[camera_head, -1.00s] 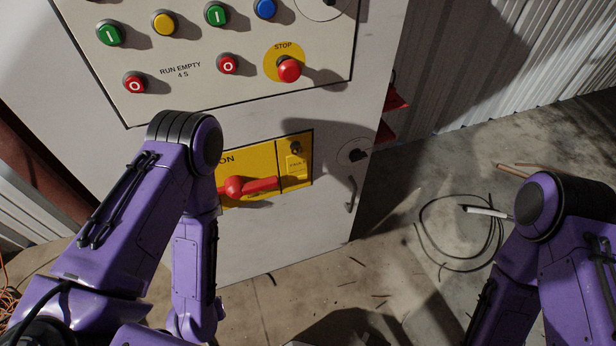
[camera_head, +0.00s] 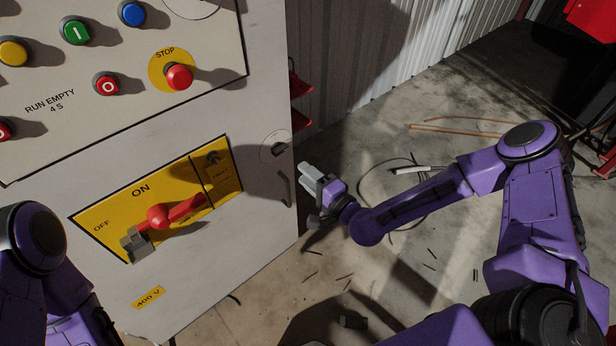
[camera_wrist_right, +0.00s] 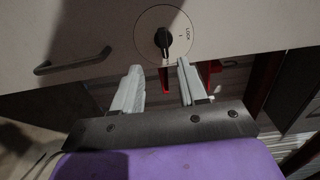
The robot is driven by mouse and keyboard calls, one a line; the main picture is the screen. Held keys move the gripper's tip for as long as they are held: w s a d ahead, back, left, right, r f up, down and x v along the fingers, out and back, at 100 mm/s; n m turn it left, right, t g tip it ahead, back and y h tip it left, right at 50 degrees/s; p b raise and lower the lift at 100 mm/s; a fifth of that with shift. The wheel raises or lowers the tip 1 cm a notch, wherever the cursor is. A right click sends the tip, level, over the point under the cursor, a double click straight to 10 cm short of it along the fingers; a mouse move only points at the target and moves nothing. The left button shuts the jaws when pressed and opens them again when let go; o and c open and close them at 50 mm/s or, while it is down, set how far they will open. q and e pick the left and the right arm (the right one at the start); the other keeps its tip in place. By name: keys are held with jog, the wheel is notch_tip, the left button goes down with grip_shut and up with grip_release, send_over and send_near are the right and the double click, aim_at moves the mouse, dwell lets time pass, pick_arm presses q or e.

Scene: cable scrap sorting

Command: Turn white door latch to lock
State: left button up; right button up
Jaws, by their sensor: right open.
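The white round door latch (camera_head: 273,147) with a black knob sits near the right edge of the grey cabinet door. In the right wrist view the latch disc (camera_wrist_right: 184,51) shows the word LOCK to the right of its black knob (camera_wrist_right: 163,39). The knob stands about upright in that picture. My right gripper (camera_head: 307,178) is below and right of the latch in the head view. Its two fingers are spread and empty, with the knob beyond the fingertips and between their lines, apart from them. My left arm shows at the lower left; its gripper is outside the picture.
A dark door handle (camera_head: 285,188) is below the latch. A yellow switch plate (camera_head: 108,212) with a red rotary handle (camera_head: 160,216) is to the left. A red stop button (camera_head: 178,77) is above. A black cable loop and copper-coloured rods (camera_head: 450,129) lie on the floor.

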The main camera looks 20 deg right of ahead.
aim_at(282, 152)
jog(key=b+x, duration=0.2)
jog(key=x, duration=0.6)
jog(key=shift+r, duration=0.15)
jog(key=shift+b+x, duration=0.5)
jog(key=shift+x, duration=0.4)
jog(key=shift+r, duration=0.1)
grip_shut()
